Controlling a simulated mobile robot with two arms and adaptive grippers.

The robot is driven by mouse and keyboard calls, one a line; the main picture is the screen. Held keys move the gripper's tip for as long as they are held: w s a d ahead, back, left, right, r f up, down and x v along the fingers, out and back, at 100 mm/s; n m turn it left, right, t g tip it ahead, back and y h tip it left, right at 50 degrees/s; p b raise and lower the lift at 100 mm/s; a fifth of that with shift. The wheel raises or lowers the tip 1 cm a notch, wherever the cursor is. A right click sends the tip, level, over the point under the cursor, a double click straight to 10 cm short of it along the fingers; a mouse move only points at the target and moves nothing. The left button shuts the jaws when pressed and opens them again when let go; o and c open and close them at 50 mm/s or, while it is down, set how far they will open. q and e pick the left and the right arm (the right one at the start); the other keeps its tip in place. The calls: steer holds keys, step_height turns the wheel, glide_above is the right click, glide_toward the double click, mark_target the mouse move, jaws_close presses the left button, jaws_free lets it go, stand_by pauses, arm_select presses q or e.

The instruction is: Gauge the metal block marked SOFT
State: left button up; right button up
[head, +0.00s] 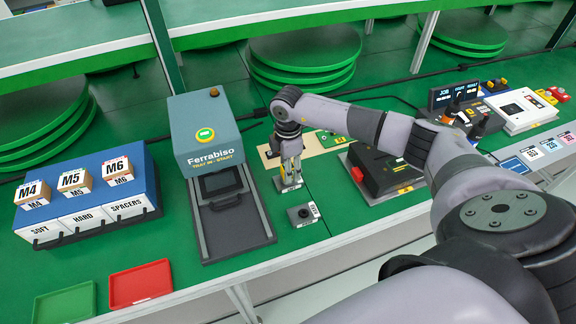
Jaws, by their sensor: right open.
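My right gripper (291,172) points down over the green bench, right of the grey Ferrabiso machine (203,135). Its jaws are open. A small metal block (286,186) with a white tag stands right at its fingertips; I cannot tell whether the fingers touch it. A second small dark block (301,215) with a hole on top and a white tag stands nearer the front edge, apart from the gripper. The tags on both blocks are too small to read, so I cannot tell which is marked SOFT. The machine's grey tray (236,222) looks empty. My left gripper is out of view.
A blue cabinet (93,172) with SOFT, HARD and SPACERS drawers stands left. Green (66,304) and red (140,284) trays lie at the front left. A black device (385,170) with a red button is right of the gripper; a JOB panel (453,95) stands beyond.

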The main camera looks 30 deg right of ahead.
steer(key=shift+r, duration=0.1)
step_height(320, 180, up, 12)
stand_by(0.6)
stand_by(0.9)
